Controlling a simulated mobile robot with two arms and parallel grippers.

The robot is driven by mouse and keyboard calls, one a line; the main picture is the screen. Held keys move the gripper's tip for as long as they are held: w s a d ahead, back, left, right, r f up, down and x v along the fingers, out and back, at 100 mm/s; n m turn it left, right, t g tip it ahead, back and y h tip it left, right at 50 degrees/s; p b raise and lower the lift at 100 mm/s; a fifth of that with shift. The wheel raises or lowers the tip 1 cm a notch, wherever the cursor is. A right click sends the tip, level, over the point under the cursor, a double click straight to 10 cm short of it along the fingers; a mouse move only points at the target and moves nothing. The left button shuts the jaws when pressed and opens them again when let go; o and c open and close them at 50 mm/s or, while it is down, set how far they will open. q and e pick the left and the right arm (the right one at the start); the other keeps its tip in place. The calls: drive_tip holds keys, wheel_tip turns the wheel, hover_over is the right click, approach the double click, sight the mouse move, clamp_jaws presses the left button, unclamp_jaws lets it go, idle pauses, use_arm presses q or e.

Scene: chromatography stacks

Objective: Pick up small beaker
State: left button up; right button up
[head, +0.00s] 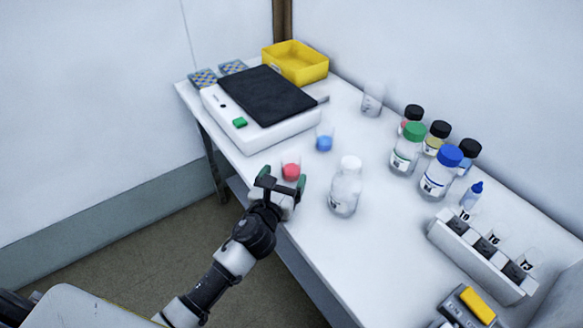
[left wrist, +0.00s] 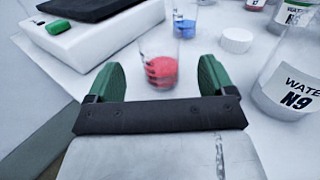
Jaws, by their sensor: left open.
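A small clear beaker with red contents (head: 290,171) stands upright near the table's front edge. In the left wrist view this red beaker (left wrist: 160,70) shows just beyond and between my green fingertips. My left gripper (head: 281,178) is open and empty, with its fingers to either side of the line to the red beaker; I cannot tell if they reach around it. A second small beaker with blue contents (head: 324,141) stands farther back; it also shows in the left wrist view (left wrist: 185,24). A clear, empty-looking beaker (head: 372,102) is near the wall. My right gripper is not in view.
A white device with a black top (head: 222,116) is left of the beakers. A clear bottle (head: 345,190) labelled water stands to the right, with a white cap (left wrist: 236,40) behind. Capped bottles (head: 440,172) and a vial rack (head: 470,258) stand farther right.

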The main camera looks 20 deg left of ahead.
sight(288, 169)
use_arm(q)
drive_tip(key=w, duration=0.5)
drive_tip(key=shift+w+d, duration=0.1)
drive_tip(key=shift+w, duration=0.2)
drive_tip(key=c, duration=1.1)
drive_tip(key=shift+o, duration=0.2)
drive_tip(key=shift+r, duration=0.15)
